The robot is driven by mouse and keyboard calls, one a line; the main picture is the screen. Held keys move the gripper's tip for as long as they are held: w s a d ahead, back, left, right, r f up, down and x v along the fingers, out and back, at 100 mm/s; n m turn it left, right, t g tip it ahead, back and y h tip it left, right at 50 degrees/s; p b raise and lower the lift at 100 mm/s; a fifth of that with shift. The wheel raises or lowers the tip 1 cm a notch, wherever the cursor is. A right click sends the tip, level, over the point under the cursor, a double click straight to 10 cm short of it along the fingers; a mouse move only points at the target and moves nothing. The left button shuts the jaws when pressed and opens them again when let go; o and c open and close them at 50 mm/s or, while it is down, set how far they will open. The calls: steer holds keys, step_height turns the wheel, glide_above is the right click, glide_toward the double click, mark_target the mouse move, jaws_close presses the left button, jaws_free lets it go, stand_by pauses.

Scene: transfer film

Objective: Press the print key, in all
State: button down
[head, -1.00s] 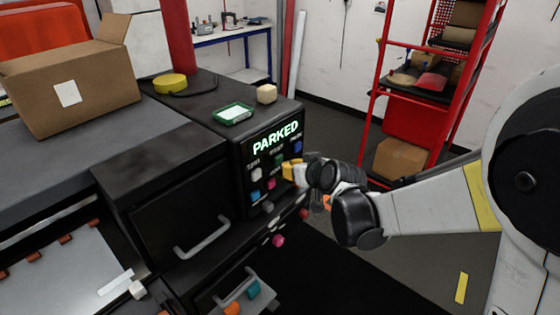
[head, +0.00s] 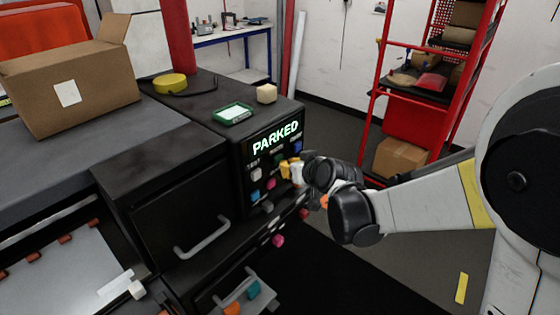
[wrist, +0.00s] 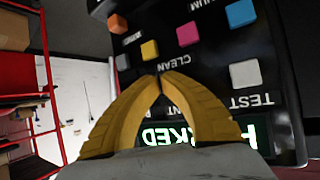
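The black control panel (head: 246,190) carries coloured keys under a green display (head: 275,138) reading PARKED. My gripper (head: 285,170) is in front of the panel, its yellow fingers shut with the tips together and nothing between them. In the wrist view, which is upside down, the fingertips (wrist: 160,76) hide part of the panel. A white key labelled TEST (wrist: 245,73), a pink key by CLEAN (wrist: 188,34), a yellow key (wrist: 149,50), an orange key (wrist: 118,21) and a blue key (wrist: 240,13) show there. I cannot read a print label or tell whether the tips touch a key.
A cream block (head: 266,94) and a green-framed pad (head: 234,114) lie on the machine top. A cardboard box (head: 75,85) stands at left. A red rack (head: 365,130) stands behind my arm.

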steer(key=shift+w+a, duration=0.3)
steer(key=shift+a, duration=0.05)
stand_by(0.7)
steer(key=shift+s+d, duration=0.55)
steer(key=shift+d, duration=0.15)
steer(key=shift+s+d, duration=0.8)
steer(key=shift+d, duration=0.2)
steer(key=shift+s+d, duration=0.75)
steer(key=shift+d, duration=0.2)
steer(key=s+d+r+m+g+h, duration=0.1)
steer(key=s+d+m+g+h, duration=0.1)
steer(key=s+d, duration=0.6)
steer(key=s+d+r+m+g+h, duration=0.1)
steer(key=s+d, duration=0.7)
steer(key=s, duration=1)
steer(key=r+m+h, duration=0.1)
steer(key=m+h, duration=0.1)
steer(key=shift+s+g+h, duration=0.35)
steer(key=shift+g+h, duration=0.05)
